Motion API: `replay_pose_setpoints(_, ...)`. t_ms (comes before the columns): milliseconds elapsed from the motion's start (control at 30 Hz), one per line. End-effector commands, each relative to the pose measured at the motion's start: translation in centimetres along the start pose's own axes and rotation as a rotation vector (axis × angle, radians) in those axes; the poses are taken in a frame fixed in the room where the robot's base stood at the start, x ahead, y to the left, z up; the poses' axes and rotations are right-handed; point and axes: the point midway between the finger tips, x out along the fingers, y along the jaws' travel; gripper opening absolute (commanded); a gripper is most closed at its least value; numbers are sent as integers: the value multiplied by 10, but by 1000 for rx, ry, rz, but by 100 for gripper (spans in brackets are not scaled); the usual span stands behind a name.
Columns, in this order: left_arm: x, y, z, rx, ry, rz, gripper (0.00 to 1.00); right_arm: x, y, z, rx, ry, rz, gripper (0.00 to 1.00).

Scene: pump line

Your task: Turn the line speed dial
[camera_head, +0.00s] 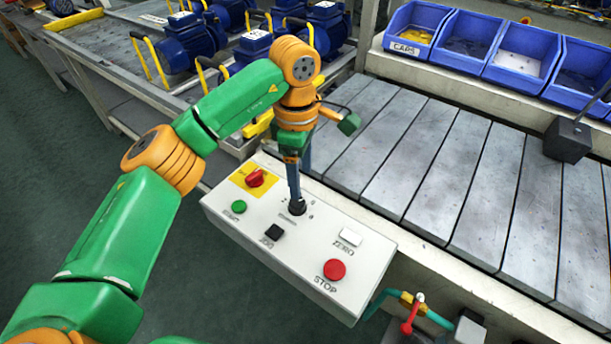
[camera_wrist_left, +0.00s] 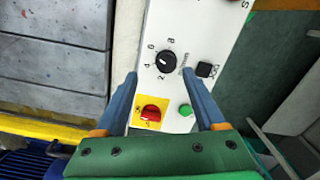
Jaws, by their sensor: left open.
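The speed dial is a round black knob (camera_head: 297,207) on the white control panel (camera_head: 340,286), with a number scale around it. It also shows in the left wrist view (camera_wrist_left: 166,62), with a pale mark line on its face. My left gripper (camera_head: 296,192) points down just above the dial in the head view and partly covers the area behind it. In the left wrist view its two blue fingers (camera_wrist_left: 160,76) are apart, one on each side of the dial. Whether either finger touches the knob cannot be told. My right gripper is not in view.
Near the dial are a red switch on a yellow plate (camera_head: 254,179), a green button (camera_head: 239,207), a black JOG button (camera_head: 273,232), a white ZERO button (camera_head: 350,237) and a red STOP button (camera_head: 334,270). A grey slatted conveyor (camera_head: 440,170) lies right; blue bins (camera_head: 466,41) stand behind.

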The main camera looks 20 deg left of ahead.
Motion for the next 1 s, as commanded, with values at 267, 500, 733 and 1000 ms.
replay_pose_setpoints(267, 45, -1, -7, 5, 36, -1, 72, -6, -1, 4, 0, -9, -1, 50)
replay_pose_setpoints(500, 67, 0, -7, 4, 33, 3, 72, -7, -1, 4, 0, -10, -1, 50)
replay_pose_setpoints(733, 68, 0, -7, 3, 31, 3, 55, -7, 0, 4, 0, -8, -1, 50)
replay_pose_setpoints(1000, 67, 0, -7, 3, 30, 3, 0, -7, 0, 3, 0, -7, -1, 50)
